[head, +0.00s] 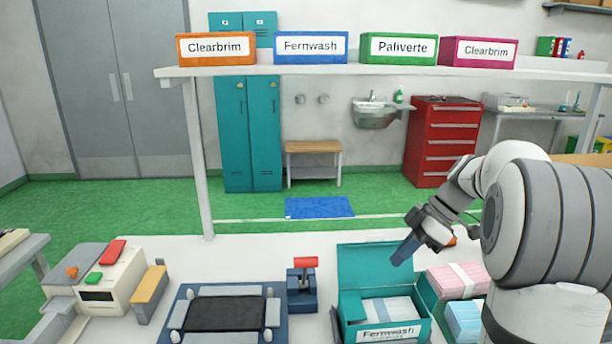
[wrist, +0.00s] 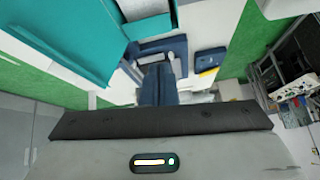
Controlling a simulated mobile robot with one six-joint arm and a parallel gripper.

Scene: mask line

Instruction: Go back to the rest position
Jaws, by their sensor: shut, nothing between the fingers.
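My gripper (head: 404,250) is raised above the back right part of the worktable, over the open lid of the teal Fernwash box (head: 362,268). Its blue fingers are together and empty, pointing down and to the left. In the wrist view the shut fingers (wrist: 158,85) show at the middle, with a teal box surface (wrist: 60,35) at the upper left. The teal box holds a pale stack (head: 387,310). My gripper appears apart from the box.
A red-handled press (head: 303,285) and a dark-topped blue tray (head: 228,313) stand left of the box. Pink packs (head: 455,280) and light blue packs (head: 463,320) lie to its right. A shelf (head: 350,70) bears labelled orange, blue, green and magenta boxes.

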